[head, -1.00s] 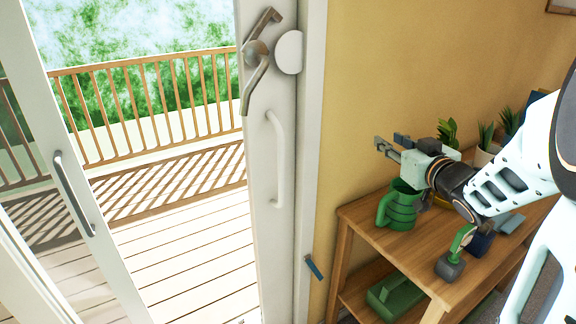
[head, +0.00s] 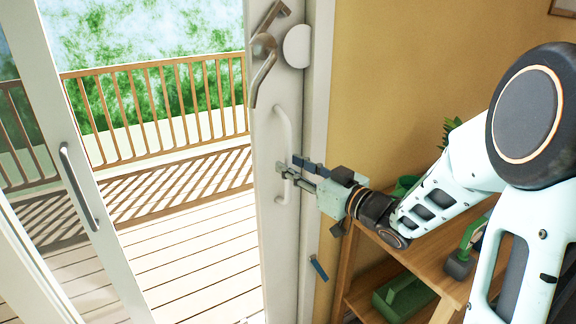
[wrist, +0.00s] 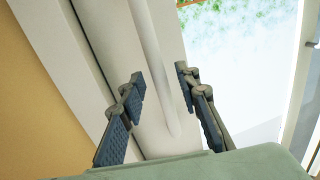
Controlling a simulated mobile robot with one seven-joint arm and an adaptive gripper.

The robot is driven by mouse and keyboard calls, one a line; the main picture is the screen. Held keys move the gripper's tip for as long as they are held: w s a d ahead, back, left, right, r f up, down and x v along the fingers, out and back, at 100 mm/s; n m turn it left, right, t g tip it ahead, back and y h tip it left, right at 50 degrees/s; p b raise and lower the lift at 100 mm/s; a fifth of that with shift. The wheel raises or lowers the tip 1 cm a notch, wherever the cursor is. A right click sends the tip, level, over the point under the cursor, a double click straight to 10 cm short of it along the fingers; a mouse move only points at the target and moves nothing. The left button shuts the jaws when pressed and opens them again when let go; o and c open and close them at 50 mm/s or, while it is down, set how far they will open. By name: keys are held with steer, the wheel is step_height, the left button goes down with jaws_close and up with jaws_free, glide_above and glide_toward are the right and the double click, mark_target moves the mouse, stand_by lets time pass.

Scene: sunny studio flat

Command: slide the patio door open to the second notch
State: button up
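The patio doorway shows two white uprights. The left upright (head: 92,190) carries a grey bar handle (head: 78,187) and borders a darker glass pane. The right upright (head: 268,200), by the wall, carries a white bar handle (head: 276,130) and, above it, a metal lever (head: 263,55) beside a white disc. My gripper (head: 288,166) is at the lower half of the white handle. In the wrist view, my gripper (wrist: 160,76) is open, one finger on each side of the white handle (wrist: 152,60), with gaps visible. No notch marks can be made out.
A wooden shelf (head: 425,260) stands against the yellow wall at right, under my arm. It holds a green pot, largely hidden, and a green caddy (head: 398,298) below. A small blue tag-like thing (head: 319,268) is low by the frame. Deck and railing lie outside.

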steer(key=shift+x, duration=1)
jaws_close()
